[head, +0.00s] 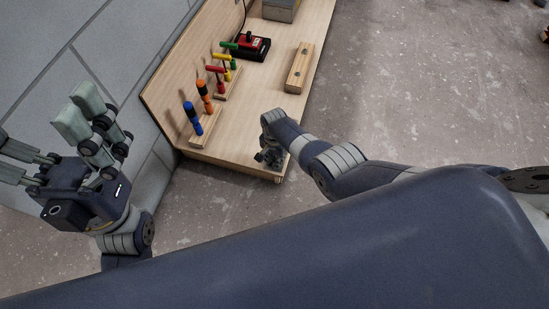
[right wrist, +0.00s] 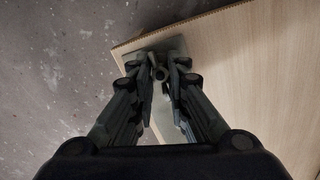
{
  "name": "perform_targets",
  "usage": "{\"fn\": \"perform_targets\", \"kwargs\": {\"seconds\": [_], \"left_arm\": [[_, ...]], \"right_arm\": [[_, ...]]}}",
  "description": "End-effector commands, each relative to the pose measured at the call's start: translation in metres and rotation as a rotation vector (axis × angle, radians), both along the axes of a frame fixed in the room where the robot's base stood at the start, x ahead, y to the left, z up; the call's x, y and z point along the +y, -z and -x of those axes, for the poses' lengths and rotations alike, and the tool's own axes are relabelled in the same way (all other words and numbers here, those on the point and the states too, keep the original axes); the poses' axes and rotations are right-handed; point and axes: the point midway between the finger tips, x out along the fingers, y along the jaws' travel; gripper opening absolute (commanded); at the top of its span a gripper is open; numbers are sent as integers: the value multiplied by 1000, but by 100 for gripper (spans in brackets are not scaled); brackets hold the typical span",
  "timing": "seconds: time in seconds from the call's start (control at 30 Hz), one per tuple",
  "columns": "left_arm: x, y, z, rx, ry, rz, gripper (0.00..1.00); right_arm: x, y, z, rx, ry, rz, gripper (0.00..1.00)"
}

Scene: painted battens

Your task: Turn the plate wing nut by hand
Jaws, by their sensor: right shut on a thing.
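The wing nut (right wrist: 161,74) shows in the right wrist view as a small round, dull metal piece between my fingertips. It sits over a grey metal plate (right wrist: 178,46) at the corner of the wooden bench. My right gripper (head: 268,158) points down at the bench's near corner and is shut on the nut; it also shows in the right wrist view (right wrist: 160,78), one finger on each side. In the head view my gripper hides the nut. The nut's wings cannot be made out. My left gripper (head: 60,140) is open and empty at the left, apart from the bench.
The wooden bench (head: 240,145) carries a rack of blue, orange, red, yellow and green-handled tools (head: 205,95). Behind are a red and black device (head: 250,46), a wooden batten block (head: 299,68) and a grey box (head: 280,8). A grey block wall (head: 110,50) borders the left.

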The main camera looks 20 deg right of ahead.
Motion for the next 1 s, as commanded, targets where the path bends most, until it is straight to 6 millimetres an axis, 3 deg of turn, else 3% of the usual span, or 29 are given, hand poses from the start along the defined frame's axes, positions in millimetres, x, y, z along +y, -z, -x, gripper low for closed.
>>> {"fn": "perform_targets", "kwargs": {"seconds": [0.27,0.3,0.37,0.77,1.0], "left_arm": [[0,0,0,0,0,0,100],[0,0,0,0,0,0,100],[0,0,0,-1,-1,0,100],[1,-2,1,-7,-3,3,100],[1,-1,0,-4,-2,2,100]], "right_arm": [[2,2,4,9,8,-6,0],[2,2,4,9,8,-6,22],[2,2,3,8,7,-5,36],[1,0,0,1,3,-3,36],[1,-12,-1,-1,3,-3,36]]}}
